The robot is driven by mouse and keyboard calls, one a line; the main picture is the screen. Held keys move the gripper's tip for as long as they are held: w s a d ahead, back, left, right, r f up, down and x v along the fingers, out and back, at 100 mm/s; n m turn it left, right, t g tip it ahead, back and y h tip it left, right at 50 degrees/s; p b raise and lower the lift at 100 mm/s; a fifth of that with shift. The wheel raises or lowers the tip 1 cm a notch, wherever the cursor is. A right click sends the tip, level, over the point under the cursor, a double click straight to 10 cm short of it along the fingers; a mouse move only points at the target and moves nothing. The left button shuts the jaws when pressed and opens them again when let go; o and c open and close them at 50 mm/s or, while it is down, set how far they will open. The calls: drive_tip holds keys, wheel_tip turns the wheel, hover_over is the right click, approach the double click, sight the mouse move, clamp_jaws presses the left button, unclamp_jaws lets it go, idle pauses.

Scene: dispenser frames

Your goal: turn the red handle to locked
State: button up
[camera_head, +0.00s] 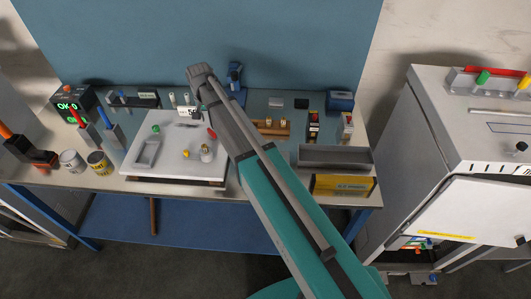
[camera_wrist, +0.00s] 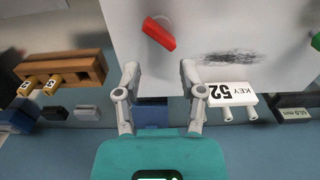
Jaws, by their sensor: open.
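The red handle (camera_head: 212,133) sits on the right part of a white panel (camera_head: 172,165) on the workbench. In the wrist view the red handle (camera_wrist: 159,33) lies slanted on the panel, with a pale round part at its upper end. My gripper (camera_wrist: 159,72) is open and empty, its two fingers apart. In that view the handle is just beyond the fingertips, apart from them. In the head view my arm's end is above the back of the panel and the fingers cannot be made out. I see no readable lock marking by the handle.
A white KEY 52 tag (camera_wrist: 232,93) is near the panel edge. A green knob (camera_head: 155,128) and yellow knob (camera_head: 186,154) are on the panel. A wooden block (camera_head: 270,127), grey tray (camera_head: 335,158) and cans (camera_head: 98,162) stand around. A cabinet (camera_head: 430,125) is at right.

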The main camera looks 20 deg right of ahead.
drive_tip(key=shift+r+p, duration=3.15)
drive_tip(key=shift+r, duration=0.3)
drive_tip(key=s+d+f+n+b, duration=0.2)
drive_tip(key=s+d+f+b, duration=0.2)
drive_tip(key=s+d, duration=0.3)
drive_tip(key=s+d+f+n+b, duration=0.2)
drive_tip(key=s+d, duration=0.6)
drive_tip(key=s, duration=0.8)
wheel_tip(320, 180, down, 2)
drive_tip(key=shift+s+d+f+b, duration=0.1)
drive_tip(key=shift+s+d+b, duration=0.05)
drive_tip(key=shift+b, duration=0.95)
wheel_tip(320, 180, up, 8)
drive_tip(key=n+p, duration=0.5)
drive_tip(key=p, duration=0.3)
hover_over(211, 131)
drive_tip(key=shift+f, duration=0.2)
wheel_tip(211, 131, down, 14)
drive_tip(key=b, duration=1.4)
drive_tip(key=shift+r, duration=0.25)
